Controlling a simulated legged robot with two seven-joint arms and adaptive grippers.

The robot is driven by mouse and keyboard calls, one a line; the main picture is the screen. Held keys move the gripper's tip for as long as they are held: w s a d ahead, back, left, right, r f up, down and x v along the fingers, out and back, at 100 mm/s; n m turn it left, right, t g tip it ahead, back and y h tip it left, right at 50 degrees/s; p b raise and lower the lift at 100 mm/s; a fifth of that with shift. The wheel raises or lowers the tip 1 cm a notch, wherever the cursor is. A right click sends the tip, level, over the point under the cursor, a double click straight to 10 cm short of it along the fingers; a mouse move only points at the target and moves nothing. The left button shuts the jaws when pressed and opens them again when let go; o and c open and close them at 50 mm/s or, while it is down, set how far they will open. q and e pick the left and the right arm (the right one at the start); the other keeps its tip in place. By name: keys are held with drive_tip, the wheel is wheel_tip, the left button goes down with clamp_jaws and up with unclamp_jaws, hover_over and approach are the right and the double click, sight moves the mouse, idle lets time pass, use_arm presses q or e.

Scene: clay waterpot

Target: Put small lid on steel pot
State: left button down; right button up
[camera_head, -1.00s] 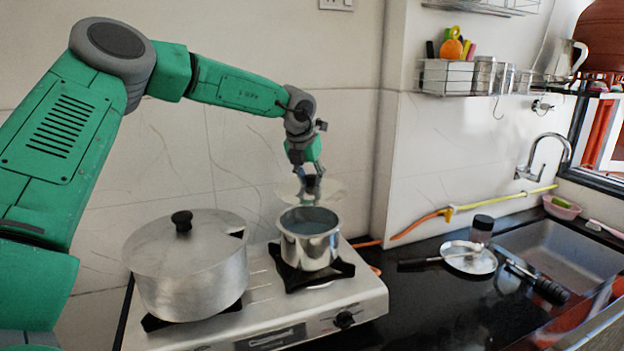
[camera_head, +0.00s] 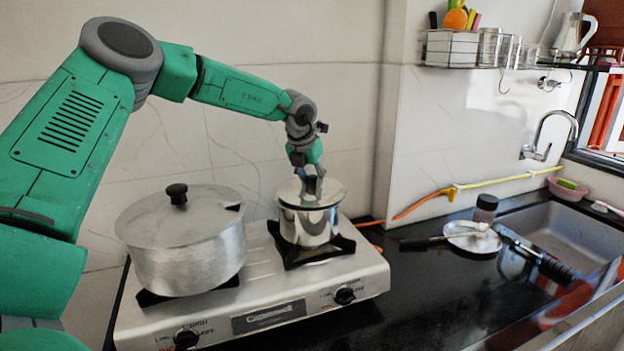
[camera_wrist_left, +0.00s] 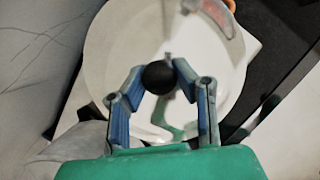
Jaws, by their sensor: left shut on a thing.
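The small lid (camera_head: 327,193) is a flat metal disc that covers the mouth of the small steel pot (camera_head: 308,226) on the right burner. It looks about level, resting on or very close to the rim. My left gripper (camera_head: 311,183) is directly above it and shut on the lid's knob. In the left wrist view, the blue fingers of my left gripper (camera_wrist_left: 158,85) hold the round black knob (camera_wrist_left: 158,77) with the pale lid (camera_wrist_left: 115,45) beneath. The pot is hidden there. My right gripper is not in view.
A larger lidded pot (camera_head: 190,258) stands on the left burner of the steel stove (camera_head: 225,317). On the black counter to the right are a plate (camera_head: 474,240), a dark-capped jar (camera_head: 485,208) and a black-handled pan. A sink (camera_head: 580,235) lies further right.

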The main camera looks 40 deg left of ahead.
use_arm(q)
drive_tip(key=shift+a+f, duration=0.3)
drive_tip(key=shift+a, duration=0.25)
drive_tip(key=shift+a+f, duration=0.3)
drive_tip(key=shift+a, duration=0.25)
drive_tip(key=shift+d+r, duration=0.15)
drive_tip(key=shift+d, duration=0.7)
drive_tip(key=shift+a, duration=0.3)
drive_tip(key=c, duration=1.5)
unclamp_jaws()
drive_tip(key=shift+a+f, duration=0.2)
drive_tip(key=shift+c, duration=0.2)
drive_tip(key=o, duration=0.3)
drive_tip(key=shift+a, duration=0.2)
drive_tip(key=shift+o, duration=0.2)
drive_tip(key=shift+d, duration=0.25)
drive_tip(key=shift+d+r, duration=0.15)
drive_tip(key=shift+r, duration=0.1)
drive_tip(key=v, duration=1.1)
drive_tip(key=shift+s, duration=0.2)
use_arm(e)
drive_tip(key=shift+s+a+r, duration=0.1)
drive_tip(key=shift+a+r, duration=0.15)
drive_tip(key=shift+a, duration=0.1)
